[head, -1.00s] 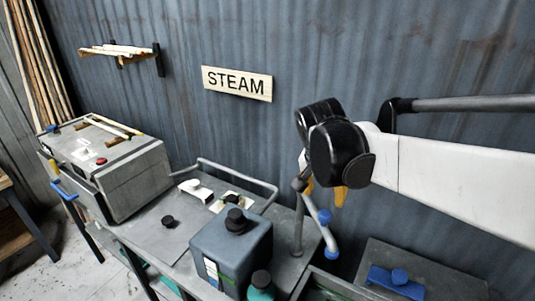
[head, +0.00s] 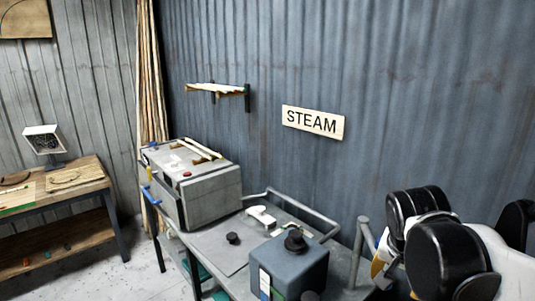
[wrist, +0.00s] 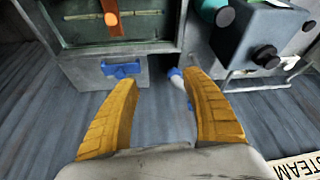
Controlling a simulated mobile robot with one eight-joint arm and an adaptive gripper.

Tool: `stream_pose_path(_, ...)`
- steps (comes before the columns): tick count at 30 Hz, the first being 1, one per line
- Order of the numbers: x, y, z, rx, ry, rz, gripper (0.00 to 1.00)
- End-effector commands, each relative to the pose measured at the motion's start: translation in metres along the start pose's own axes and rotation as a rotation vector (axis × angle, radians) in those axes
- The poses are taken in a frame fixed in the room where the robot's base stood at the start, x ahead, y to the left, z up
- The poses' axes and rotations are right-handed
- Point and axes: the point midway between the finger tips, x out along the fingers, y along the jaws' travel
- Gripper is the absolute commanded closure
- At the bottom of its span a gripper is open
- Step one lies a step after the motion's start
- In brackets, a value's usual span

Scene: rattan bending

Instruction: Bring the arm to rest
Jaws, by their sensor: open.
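My gripper (wrist: 160,115) shows in the wrist view as two yellow fingers spread wide apart with nothing between them. In the head view my dark wrist joints and white arm link fill the lower right, and the fingers are mostly hidden there. Beyond the fingers in the wrist view are a grey box with a blue handle (wrist: 121,69) and a blue-and-white handle (wrist: 180,85). The fingers appear apart from both.
A grey bench (head: 217,246) carries a steam box (head: 195,188) and a blue-grey canister (head: 290,264) with a black cap. A STEAM sign (head: 313,122) and a small shelf (head: 217,90) hang on the corrugated wall. A wooden workbench (head: 63,192) stands at left.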

Motion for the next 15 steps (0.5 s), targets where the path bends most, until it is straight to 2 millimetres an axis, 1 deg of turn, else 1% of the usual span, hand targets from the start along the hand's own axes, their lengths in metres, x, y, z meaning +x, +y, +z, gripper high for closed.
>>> stream_pose_path(1, 0.013, 0.001, 0.013, -0.024, 0.003, -0.014, 0.44)
stream_pose_path(5, 0.033, 0.0, 0.042, -0.105, 0.018, -0.06, 0.44)
stream_pose_path(8, 0.054, -0.001, 0.071, -0.187, 0.037, -0.105, 0.44)
stream_pose_path(11, 0.086, -0.001, 0.111, -0.292, 0.068, -0.163, 0.44)
stream_pose_path(12, 0.099, -0.001, 0.127, -0.338, 0.083, -0.187, 0.44)
stream_pose_path(15, 0.126, -0.002, 0.162, -0.439, 0.123, -0.24, 0.44)
